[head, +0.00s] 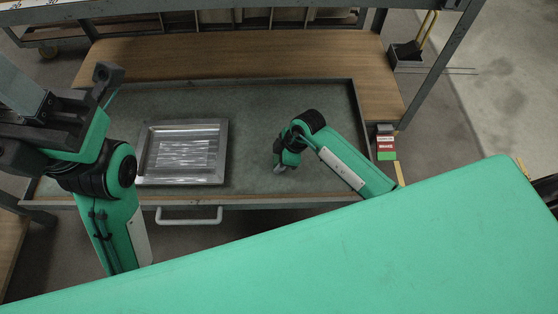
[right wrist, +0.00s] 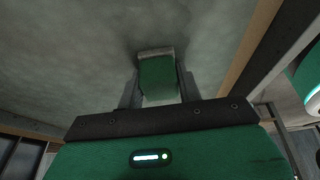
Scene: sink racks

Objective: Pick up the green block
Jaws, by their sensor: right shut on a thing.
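The green block (right wrist: 158,80) shows in the right wrist view, between the two grey fingers of my right gripper (right wrist: 158,90). The fingers are shut on its sides. A paler grey edge shows at its far end, close to the grey surface, and I cannot tell whether it touches that surface. In the head view my right gripper (head: 280,166) points down over the right part of the grey workbench top (head: 250,110); the block cannot be made out there. My left arm is at the left edge of the head view, and its fingers cannot be made out clearly.
A shiny metal tray (head: 225,150) lies on the left half of the workbench top, left of my right gripper. A raised rim (head: 355,110) borders the top. A wooden shelf (head: 220,52) lies behind. A small red, white and green box (head: 386,145) is outside at the right.

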